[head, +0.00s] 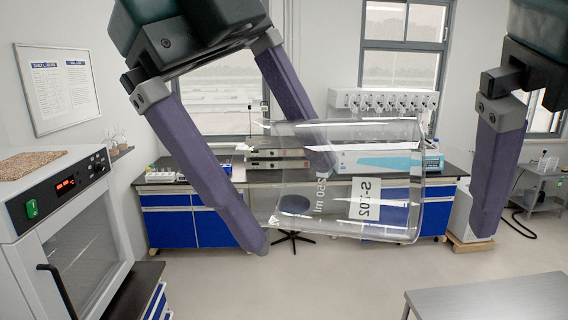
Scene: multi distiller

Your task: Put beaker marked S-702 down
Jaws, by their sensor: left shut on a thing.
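The clear glass beaker marked S-702 (345,190) is in the middle of the head view, lying on its side in the air. One purple finger is on the near side and the other is behind the glass. My right gripper (492,232) is at the right edge, apart from the beaker. Only one of its fingers shows clearly, so its opening is hidden.
A bare steel table (490,300) is at the lower right. A white oven (75,220) stands at the left. At the back, a dark-topped bench (205,172) with blue cabinets carries instruments. A stool (294,237) stands before it, and the floor between is open.

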